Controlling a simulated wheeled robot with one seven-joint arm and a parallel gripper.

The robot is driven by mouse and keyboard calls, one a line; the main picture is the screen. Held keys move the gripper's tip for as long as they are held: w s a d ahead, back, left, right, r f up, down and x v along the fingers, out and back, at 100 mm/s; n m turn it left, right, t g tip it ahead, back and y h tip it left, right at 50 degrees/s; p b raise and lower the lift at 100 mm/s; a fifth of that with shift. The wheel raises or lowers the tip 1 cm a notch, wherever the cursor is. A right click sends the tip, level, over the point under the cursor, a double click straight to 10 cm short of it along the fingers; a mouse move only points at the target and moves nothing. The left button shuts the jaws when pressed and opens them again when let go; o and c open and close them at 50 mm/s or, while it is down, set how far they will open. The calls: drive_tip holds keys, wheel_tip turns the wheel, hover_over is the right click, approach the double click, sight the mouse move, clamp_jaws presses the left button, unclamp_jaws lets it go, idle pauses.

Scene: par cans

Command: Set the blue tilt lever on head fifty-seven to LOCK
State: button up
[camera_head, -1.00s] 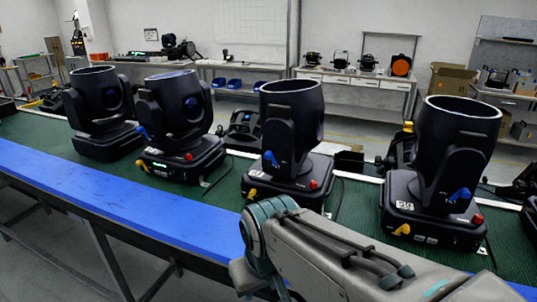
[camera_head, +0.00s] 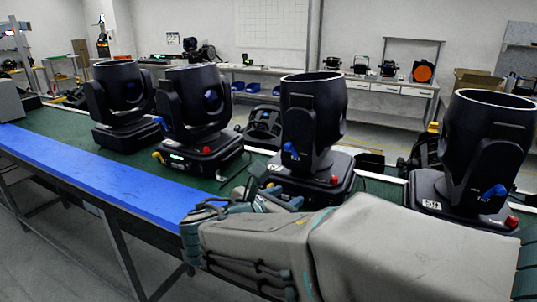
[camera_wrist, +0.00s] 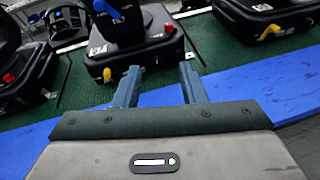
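Several black moving-head lights stand in a row, with blue levers on their sides. The light nearest my gripper (camera_head: 318,125) has a blue lever (camera_head: 291,150) low on its yoke. In the wrist view that lever (camera_wrist: 110,10) is at the top, beyond my fingers, and a yellow lever (camera_wrist: 106,74) is at the base's front corner, left of the fingers. Its number label (camera_wrist: 98,50) is too small to read surely. My gripper (camera_wrist: 160,68) is open and empty, short of the base. In the head view the gripper (camera_head: 262,185) partly covers this base.
Another light (camera_head: 485,150) stands to the right, partly behind my arm; its label's digits are blurred. A third light (camera_head: 195,110) stands to the left. A blue strip (camera_head: 90,170) runs along the green table's front edge. Red buttons (camera_head: 334,179) sit on the bases.

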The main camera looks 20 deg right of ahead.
sight(286, 148)
drive_tip(key=w+a+r+n+t, duration=0.4)
drive_tip(key=n, duration=0.1)
drive_tip(key=shift+h, duration=0.4)
drive_tip(key=x, duration=1.3)
drive_tip(key=shift+w, duration=0.1)
clamp_jaws()
